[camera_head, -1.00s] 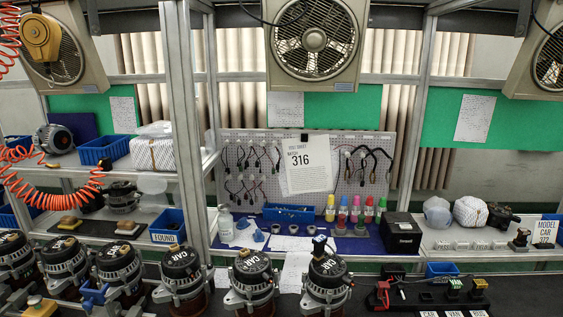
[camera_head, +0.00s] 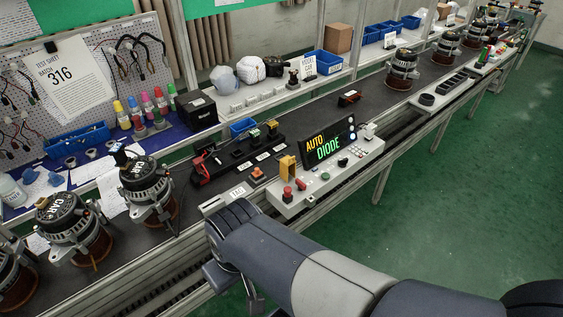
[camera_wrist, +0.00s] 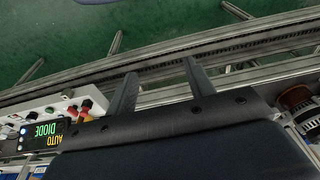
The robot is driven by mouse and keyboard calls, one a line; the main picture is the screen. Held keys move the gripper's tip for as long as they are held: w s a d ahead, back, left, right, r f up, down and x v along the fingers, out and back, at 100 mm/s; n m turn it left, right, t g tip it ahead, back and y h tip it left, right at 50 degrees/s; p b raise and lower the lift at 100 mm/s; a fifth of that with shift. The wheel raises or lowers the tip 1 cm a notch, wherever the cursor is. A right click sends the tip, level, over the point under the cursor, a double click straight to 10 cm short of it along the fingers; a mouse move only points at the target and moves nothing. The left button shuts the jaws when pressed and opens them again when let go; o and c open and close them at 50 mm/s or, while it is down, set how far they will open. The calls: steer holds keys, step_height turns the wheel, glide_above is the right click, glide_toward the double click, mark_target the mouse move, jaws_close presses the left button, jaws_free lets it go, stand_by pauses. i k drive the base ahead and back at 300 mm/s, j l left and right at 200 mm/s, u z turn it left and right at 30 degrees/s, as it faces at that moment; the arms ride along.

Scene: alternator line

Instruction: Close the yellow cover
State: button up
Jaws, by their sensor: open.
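The yellow cover (camera_head: 287,167) is a small orange-yellow flap that stands raised at the left end of the pale control box in the head view. A red button (camera_head: 287,193) is just in front of it. The control box (camera_head: 327,180) has a display reading AUTO DIODE. My gripper (camera_head: 240,286) points down in front of the bench edge, left of and nearer than the cover, partly hidden by my own wrist. In the wrist view its two fingers (camera_wrist: 160,78) are apart with nothing between them. They are not touching the cover.
A black tray (camera_head: 247,148) with coloured parts lies behind the box. The bench rail runs close to my gripper. The green floor at right is clear.

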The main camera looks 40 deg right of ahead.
mark_target(287, 164)
steer(key=z, duration=1.8)
steer(key=i+j, duration=0.45)
steer(key=i+z, duration=0.05)
steer(key=i, duration=0.05)
